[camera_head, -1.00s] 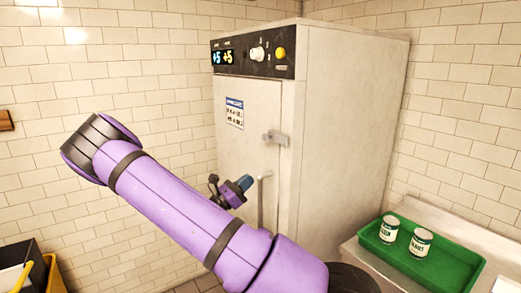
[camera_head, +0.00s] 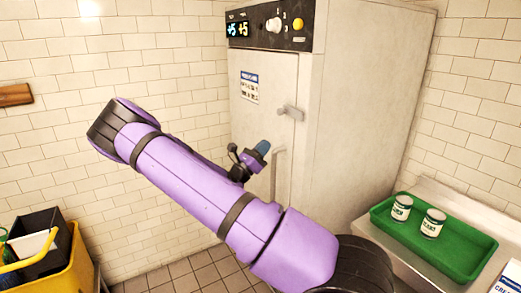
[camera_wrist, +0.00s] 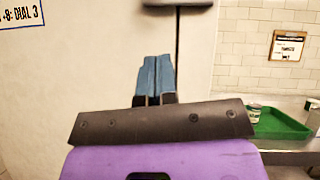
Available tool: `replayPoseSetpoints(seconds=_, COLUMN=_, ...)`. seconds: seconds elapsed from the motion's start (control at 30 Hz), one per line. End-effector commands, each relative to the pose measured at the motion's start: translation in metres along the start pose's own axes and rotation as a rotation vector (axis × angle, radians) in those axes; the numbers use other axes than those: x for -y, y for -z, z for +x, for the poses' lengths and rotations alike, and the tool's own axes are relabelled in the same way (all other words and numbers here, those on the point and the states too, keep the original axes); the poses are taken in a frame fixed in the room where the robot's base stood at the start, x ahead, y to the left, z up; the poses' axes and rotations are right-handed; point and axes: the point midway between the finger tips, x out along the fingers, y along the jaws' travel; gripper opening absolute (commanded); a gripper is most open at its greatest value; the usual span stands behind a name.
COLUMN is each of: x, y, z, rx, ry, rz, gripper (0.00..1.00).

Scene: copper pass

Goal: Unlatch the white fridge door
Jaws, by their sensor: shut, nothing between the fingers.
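The white fridge (camera_head: 365,110) stands in the corner, its door (camera_head: 262,120) closed against the frame. A grey latch (camera_head: 291,112) sits across the door's right edge. A vertical bar handle (camera_head: 276,172) is below it. My gripper (camera_head: 264,147) is in front of the door, below and left of the latch in the head view. Its blue fingers (camera_wrist: 155,75) are together and empty in the wrist view, pointing at the door near the dark door seam (camera_wrist: 178,45). A grey bar (camera_wrist: 178,3), seemingly the latch, is cut off at the wrist view's top edge, apart from the fingertips.
A green tray (camera_head: 450,255) with two cans (camera_head: 401,208) lies on the counter (camera_head: 440,192) right of the fridge. A yellow bin (camera_head: 75,262) stands at lower left. Tiled floor (camera_head: 180,277) shows between bin and fridge.

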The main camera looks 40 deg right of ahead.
Motion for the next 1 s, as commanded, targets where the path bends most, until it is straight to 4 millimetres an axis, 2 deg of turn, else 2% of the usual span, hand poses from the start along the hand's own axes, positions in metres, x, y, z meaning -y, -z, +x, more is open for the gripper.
replayPoseSetpoints(seconds=0.03, x=0.001, y=0.000, z=0.011, rx=0.000, ry=0.003, rz=0.000, gripper=0.00)
replayPoseSetpoints(seconds=0.3, x=0.001, y=0.000, z=0.060, rx=0.000, ry=0.002, rz=-0.001, gripper=0.00)
replayPoseSetpoints(seconds=0.4, x=0.000, y=-0.011, z=0.070, rx=-0.001, ry=0.001, rz=0.002, gripper=0.00)
replayPoseSetpoints(seconds=0.63, x=0.000, y=-0.026, z=0.085, rx=-0.001, ry=0.000, rz=0.000, gripper=0.00)
replayPoseSetpoints(seconds=1.0, x=0.000, y=-0.028, z=0.087, rx=0.000, ry=-0.001, rz=-0.001, gripper=0.00)
